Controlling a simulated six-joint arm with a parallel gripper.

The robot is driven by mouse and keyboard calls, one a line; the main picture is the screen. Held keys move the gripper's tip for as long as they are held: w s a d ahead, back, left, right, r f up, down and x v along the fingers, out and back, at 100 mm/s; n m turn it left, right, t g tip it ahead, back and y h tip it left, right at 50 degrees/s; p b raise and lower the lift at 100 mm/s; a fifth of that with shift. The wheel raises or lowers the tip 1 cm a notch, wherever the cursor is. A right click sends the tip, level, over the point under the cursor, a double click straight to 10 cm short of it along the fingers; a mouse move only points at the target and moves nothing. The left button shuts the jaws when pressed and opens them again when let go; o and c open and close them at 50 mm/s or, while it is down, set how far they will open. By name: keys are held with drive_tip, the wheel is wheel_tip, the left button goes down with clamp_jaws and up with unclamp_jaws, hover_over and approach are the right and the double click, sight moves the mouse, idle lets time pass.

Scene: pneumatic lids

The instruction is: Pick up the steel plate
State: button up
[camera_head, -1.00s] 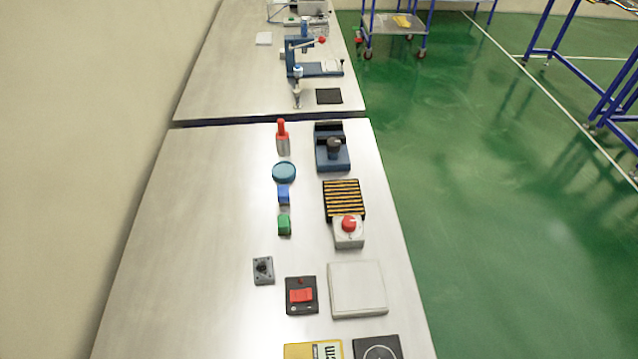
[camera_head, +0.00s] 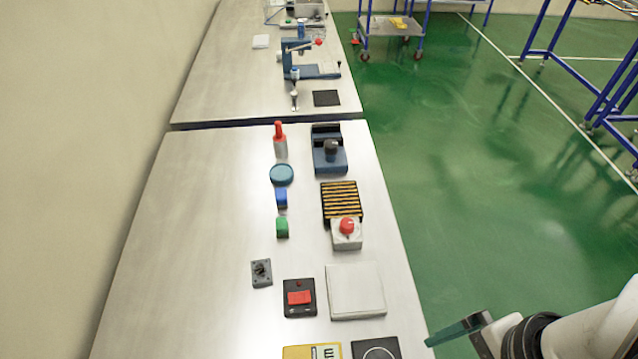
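A small grey square plate (camera_head: 261,273) with a dark raised centre and marks near its corners lies on the near table, left of a black box with a red switch. It looks like the steel plate, though I cannot be sure of its material. A larger pale square slab (camera_head: 356,291) lies to its right, near the table's right edge. My gripper (camera_head: 452,332) enters at the lower right, beyond the table's right edge and well apart from the plate. Its dark green finger part points left; the fingers overlap, so I cannot see a gap.
The red-switch box (camera_head: 299,298), a yellow item (camera_head: 311,352) and a black square (camera_head: 376,348) lie close by. The table's left side is clear.

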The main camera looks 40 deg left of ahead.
drive_tip(key=w+a, duration=0.6)
drive_tip(key=a, duration=0.1)
drive_tip(key=m+g, duration=0.2)
drive_tip(key=g, duration=0.1)
hover_over(261, 271)
drive_tip(key=w+d, duration=0.4)
drive_tip(key=w, duration=0.1)
wheel_tip(261, 271, down, 8)
drive_tip(key=f, duration=0.1)
drive_tip(key=shift+y, duration=0.3)
drive_tip(key=x, duration=1.5)
drive_tip(key=shift+f, duration=0.2)
drive_tip(key=shift+r, duration=0.1)
clamp_jaws()
